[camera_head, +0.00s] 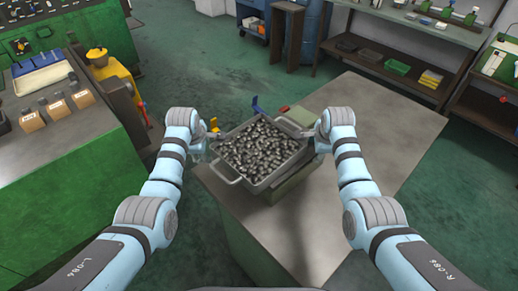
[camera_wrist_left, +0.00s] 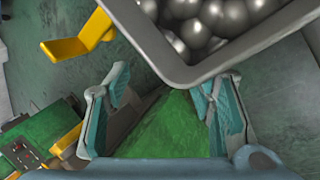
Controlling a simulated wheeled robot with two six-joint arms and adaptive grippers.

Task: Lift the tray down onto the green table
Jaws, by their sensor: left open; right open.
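The tray (camera_head: 287,171) is a grey metal pan full of small shiny metal parts, with a loop handle at its left front and another at its far right. It rests on a grey-green block (camera_head: 292,184) on the table (camera_head: 370,130), which has a grey top and green sides. My left gripper (camera_head: 211,144) is at the tray's left side, partly hidden. In the left wrist view its fingers (camera_wrist_left: 160,110) are apart and empty, just outside a tray corner (camera_wrist_left: 192,75). My right gripper (camera_head: 312,136) is open beside the tray's right side, its fingertips hard to make out.
A yellow bracket (camera_head: 214,124) and a blue lever (camera_head: 257,106) stand by the tray's far side. A green machine bench with brown boxes (camera_head: 58,109) is at the left. Shelves with bins (camera_head: 397,67) stand at the back right. The table top right of the tray is clear.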

